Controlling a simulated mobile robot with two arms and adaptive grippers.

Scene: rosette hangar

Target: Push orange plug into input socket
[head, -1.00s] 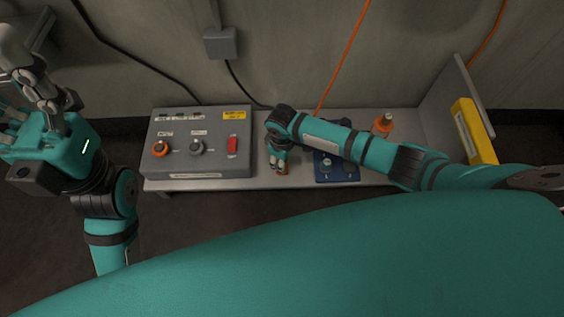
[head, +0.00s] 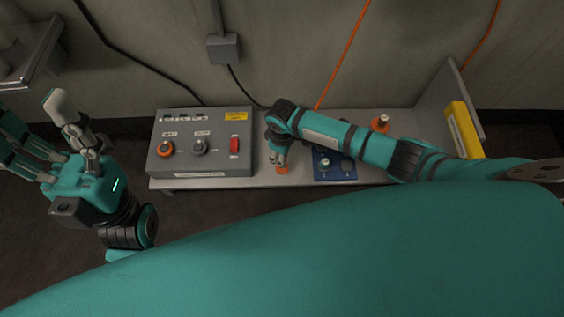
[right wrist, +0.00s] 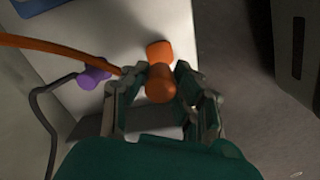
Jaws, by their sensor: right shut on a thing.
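My right gripper (head: 278,154) is low over the bench, just right of the grey box. In the right wrist view my right gripper (right wrist: 158,88) is shut on the orange plug (right wrist: 160,84), whose rounded end lies between the fingers; another orange part shows beyond it. In the head view a small bit of the orange plug (head: 282,170) shows below the fingers. The grey box's face has an orange-ringed round fitting (head: 165,148) and a grey round fitting (head: 199,147); their labels are too small to read, so I cannot tell which is the input socket. My left gripper (head: 62,135) is open and empty, left of the bench.
The grey box (head: 185,172) also carries a red switch (head: 235,146). A blue panel (head: 340,174) with knobs lies under my right arm. Behind it are an orange object (head: 380,124) and a yellow box (head: 464,130). A purple plug (right wrist: 95,75) lies beside an orange cable (right wrist: 50,43).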

